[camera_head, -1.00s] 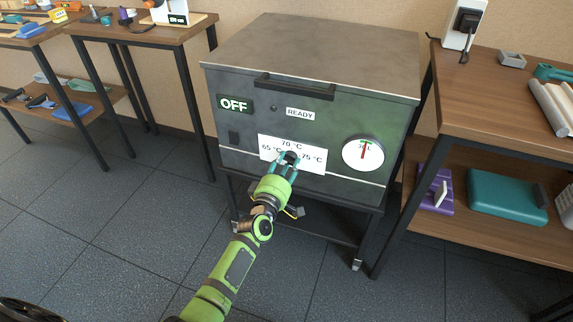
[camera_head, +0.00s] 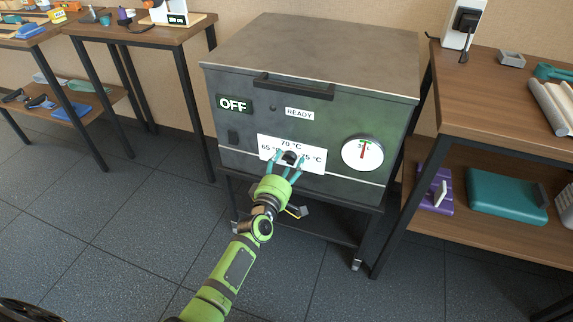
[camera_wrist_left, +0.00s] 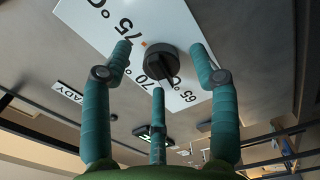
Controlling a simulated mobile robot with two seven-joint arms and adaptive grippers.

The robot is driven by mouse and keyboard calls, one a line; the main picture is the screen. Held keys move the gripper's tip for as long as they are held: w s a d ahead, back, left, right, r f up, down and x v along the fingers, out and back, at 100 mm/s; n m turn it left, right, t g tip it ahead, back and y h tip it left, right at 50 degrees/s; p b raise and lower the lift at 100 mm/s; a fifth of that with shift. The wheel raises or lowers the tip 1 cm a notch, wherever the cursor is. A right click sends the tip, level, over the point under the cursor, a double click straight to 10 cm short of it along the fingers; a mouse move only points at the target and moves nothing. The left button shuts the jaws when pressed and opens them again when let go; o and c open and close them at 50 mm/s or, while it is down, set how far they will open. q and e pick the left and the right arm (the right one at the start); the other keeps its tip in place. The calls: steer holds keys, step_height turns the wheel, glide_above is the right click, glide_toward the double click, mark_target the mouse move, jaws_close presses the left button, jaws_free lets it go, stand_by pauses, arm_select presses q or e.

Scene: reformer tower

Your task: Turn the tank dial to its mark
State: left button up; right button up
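The tank dial is a black round knob (camera_head: 291,157) on a white plate (camera_head: 264,142) marked 65, 70 and 75 °C, on the front of the grey tank (camera_head: 310,60). The wrist view shows the knob (camera_wrist_left: 168,66) with a raised ridge that appears to face the 70 label. A small orange mark (camera_wrist_left: 145,44) lies beside it, on the 75 side. My left gripper (camera_head: 286,163) has its teal fingers spread around the dial. In the wrist view the left gripper's fingers (camera_wrist_left: 163,75) stand apart from the knob, with nothing between them. My right gripper is out of view.
A wooden bench (camera_head: 475,100) stands close at right. Open floor lies in front.

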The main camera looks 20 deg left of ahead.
arm_select(q)
steer(key=shift+s+a, duration=0.1)
steer(key=s, duration=1.1)
steer(key=shift+s+a, duration=0.15)
steer(key=shift+s, duration=0.25)
